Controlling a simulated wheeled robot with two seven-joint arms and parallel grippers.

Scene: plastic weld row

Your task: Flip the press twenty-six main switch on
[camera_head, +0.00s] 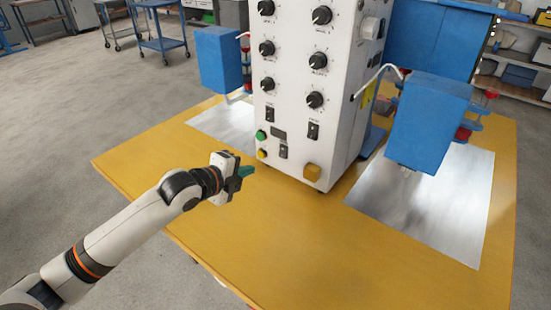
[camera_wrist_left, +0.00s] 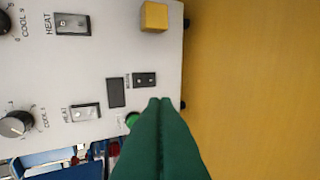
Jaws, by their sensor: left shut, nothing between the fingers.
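The white control box (camera_head: 305,70) stands upright on the yellow table. A small black rocker switch (camera_head: 283,152) sits low on its front, below a dark display window (camera_head: 278,132). In the left wrist view this switch (camera_wrist_left: 145,79) has a small label, too blurred to read surely; its on or off position cannot be told. My left gripper (camera_head: 247,171) is shut and empty, left of the switch and apart from the panel. In the left wrist view its green fingertips (camera_wrist_left: 160,103) are together, beside the switch and partly over the green button (camera_wrist_left: 132,119).
Two HEAT switches (camera_head: 270,115) (camera_head: 313,130) sit above, under several black knobs (camera_head: 315,99). A yellow block (camera_head: 312,173) juts out at the lower right. Blue press units (camera_head: 428,125) flank the box. The yellow table (camera_head: 265,245) is clear in front.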

